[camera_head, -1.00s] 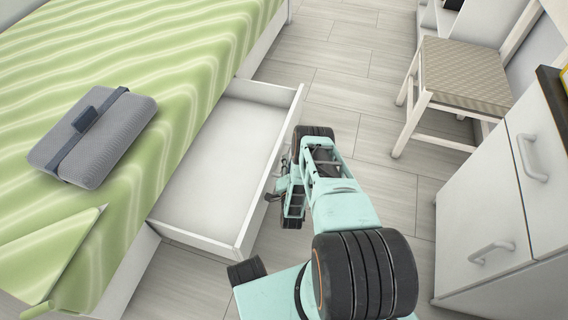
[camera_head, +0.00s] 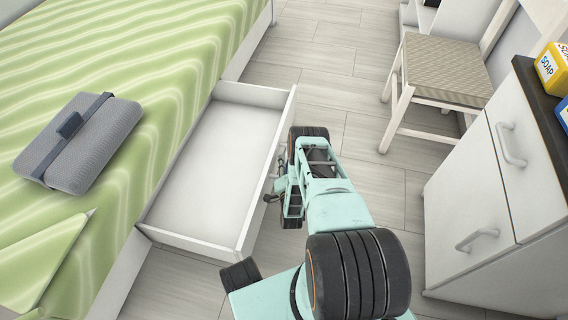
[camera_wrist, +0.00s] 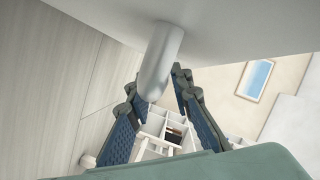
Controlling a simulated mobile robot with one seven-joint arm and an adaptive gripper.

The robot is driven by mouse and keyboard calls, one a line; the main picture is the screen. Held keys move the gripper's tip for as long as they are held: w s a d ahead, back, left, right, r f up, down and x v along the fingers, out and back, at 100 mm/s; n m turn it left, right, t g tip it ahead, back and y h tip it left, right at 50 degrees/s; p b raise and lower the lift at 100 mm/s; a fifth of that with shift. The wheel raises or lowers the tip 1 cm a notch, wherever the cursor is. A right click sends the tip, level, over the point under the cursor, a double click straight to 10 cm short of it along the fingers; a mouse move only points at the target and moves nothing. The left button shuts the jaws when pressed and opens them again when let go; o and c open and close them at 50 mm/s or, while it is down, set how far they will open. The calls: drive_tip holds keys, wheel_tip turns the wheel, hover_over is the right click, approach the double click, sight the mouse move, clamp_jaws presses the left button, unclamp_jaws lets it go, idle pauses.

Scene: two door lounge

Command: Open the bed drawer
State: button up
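The bed drawer (camera_head: 205,180) is a shallow white box, pulled well out from under the bed (camera_head: 150,60). It is empty inside. My gripper (camera_head: 272,196) is at the outer side of the drawer front (camera_head: 268,170), with my arm coming from the lower right. In the wrist view the pale drawer handle (camera_wrist: 158,65) sits between the two blue-padded fingers of my gripper (camera_wrist: 155,82), which look closed around it. The drawer front fills the top of that view. Exact finger contact is partly hidden.
A grey folded item (camera_head: 85,145) lies on the green striped bedcover. A chair (camera_head: 440,70) stands at the upper right. A white cabinet (camera_head: 470,205) with handles and boxes (camera_head: 552,68) on top stands at the right. Bare floor (camera_head: 360,140) lies between.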

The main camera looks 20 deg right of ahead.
drive_tip(key=shift+o, duration=0.7)
drive_tip(key=shift+a, duration=0.1)
wheel_tip(320, 180, up, 10)
drive_tip(key=shift+r, duration=0.1)
idle(0.4)
